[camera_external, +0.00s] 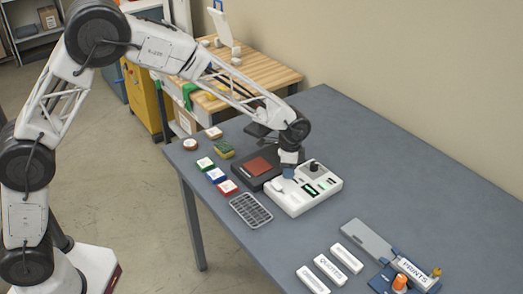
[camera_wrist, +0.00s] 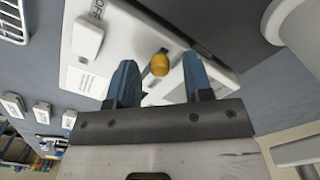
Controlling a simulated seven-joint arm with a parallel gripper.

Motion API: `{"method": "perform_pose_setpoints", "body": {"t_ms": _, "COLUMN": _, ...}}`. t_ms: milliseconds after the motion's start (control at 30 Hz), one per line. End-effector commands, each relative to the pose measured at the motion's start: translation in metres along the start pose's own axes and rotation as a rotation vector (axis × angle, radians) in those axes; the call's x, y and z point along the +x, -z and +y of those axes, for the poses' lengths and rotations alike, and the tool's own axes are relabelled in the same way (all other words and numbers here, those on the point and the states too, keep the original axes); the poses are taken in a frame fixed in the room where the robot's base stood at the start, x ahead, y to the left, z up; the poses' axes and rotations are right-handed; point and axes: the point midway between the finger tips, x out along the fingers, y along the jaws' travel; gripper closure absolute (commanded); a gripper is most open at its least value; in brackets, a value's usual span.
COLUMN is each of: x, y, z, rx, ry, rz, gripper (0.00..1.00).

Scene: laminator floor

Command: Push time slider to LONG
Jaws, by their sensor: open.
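A white control box (camera_external: 290,205) sits on the grey-blue table, with a black knob (camera_external: 313,167), a small green display (camera_external: 310,190) and slots on its top. My gripper (camera_external: 288,174) is over its left rear part, pointing down. In the wrist view, my gripper (camera_wrist: 159,62) is open, its two blue fingers apart. A small yellow-orange knob (camera_wrist: 159,66) shows between the fingertips; contact cannot be told. It may be the time slider's handle, but no LONG label is readable. A white switch (camera_wrist: 88,38) marked OFF is on the box (camera_wrist: 115,25).
A grey rack (camera_external: 251,210) and several coloured blocks (camera_external: 216,175) lie to the left. White labelled bars (camera_external: 332,265) lie in front.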

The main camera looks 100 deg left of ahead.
Motion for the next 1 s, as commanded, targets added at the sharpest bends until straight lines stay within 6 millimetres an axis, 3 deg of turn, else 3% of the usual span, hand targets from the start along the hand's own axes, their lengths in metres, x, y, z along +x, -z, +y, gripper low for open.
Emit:
{"method": "perform_pose_setpoints", "body": {"t_ms": 300, "x": 0.001, "y": 0.0, "z": 0.0, "rx": 0.0, "ry": 0.0, "rz": 0.0, "gripper": 0.55}}
{"method": "perform_pose_setpoints", "body": {"t_ms": 600, "x": 0.001, "y": 0.0, "z": 0.0, "rx": 0.0, "ry": 0.0, "rz": 0.0, "gripper": 1.0}}
{"method": "perform_pose_setpoints", "body": {"t_ms": 833, "x": 0.001, "y": 0.001, "z": 0.001, "rx": 0.0, "ry": 0.0, "rz": 0.0, "gripper": 1.0}}
{"method": "perform_pose_setpoints", "body": {"t_ms": 1000, "x": 0.001, "y": 0.012, "z": 0.011, "rx": 0.002, "ry": 0.0, "rz": 0.0, "gripper": 1.0}}
